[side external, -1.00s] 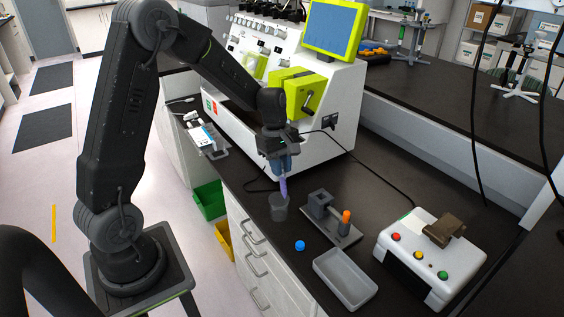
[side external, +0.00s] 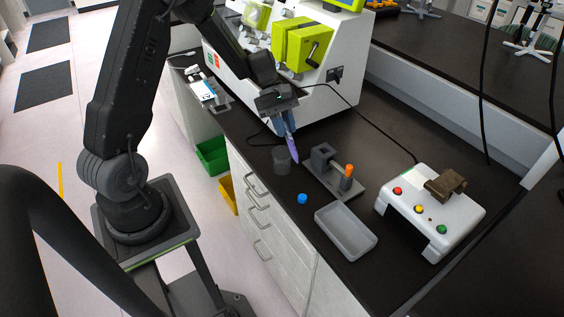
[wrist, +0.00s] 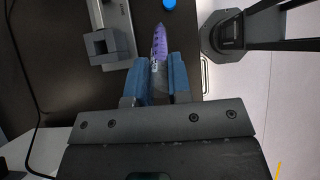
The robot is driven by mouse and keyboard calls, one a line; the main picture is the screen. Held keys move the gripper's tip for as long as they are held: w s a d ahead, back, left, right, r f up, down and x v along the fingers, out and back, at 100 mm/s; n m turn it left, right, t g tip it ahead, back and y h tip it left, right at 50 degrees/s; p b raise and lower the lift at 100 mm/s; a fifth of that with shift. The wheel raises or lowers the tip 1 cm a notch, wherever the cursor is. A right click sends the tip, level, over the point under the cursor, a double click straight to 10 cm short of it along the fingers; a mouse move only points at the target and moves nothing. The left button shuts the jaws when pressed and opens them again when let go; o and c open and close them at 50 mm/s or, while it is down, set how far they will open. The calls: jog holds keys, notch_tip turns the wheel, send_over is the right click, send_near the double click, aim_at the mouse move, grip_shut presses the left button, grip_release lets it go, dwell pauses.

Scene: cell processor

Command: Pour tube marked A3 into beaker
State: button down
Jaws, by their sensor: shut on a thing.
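My gripper (side external: 285,131) is shut on a tube with purple contents (side external: 294,149). The tube is tilted, its purple lower end pointing down and slightly right in the side view. In the wrist view my blue fingers (wrist: 160,80) flank the tube (wrist: 159,45); dark marks on it are too small to read surely. I cannot make out the beaker in the wrist view.
A grey rack (side external: 326,168) holds an orange-capped tube (side external: 347,176). A blue cap (side external: 302,199) lies on the bench near a grey tray (side external: 346,232). A white button box (side external: 428,208) is at right. The white machine (side external: 325,85) stands behind; the bench edge is at left.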

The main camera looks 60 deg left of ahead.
jog(key=h, duration=0.2)
send_over(282, 161)
jog(key=w, duration=0.2)
jog(key=shift+s+a+f, duration=0.1)
jog(key=shift+a+f, duration=0.05)
jog(key=shift+f, duration=0.8)
jog(key=shift+s+a+f, duration=0.1)
jog(key=shift+f, duration=0.85)
jog(key=shift+s+a+f, duration=0.1)
jog(key=shift+a+f, duration=0.05)
jog(key=shift+f, duration=0.8)
jog(key=shift+f+h, duration=0.1)
jog(key=shift+h, duration=0.2)
jog(key=shift+f+h, duration=0.15)
jog(key=shift+h, duration=0.25)
jog(key=shift+f+h, duration=0.15)
jog(key=shift+h, duration=0.45)
jog(key=shift+f+h, duration=0.15)
jog(key=shift+h, duration=0.45)
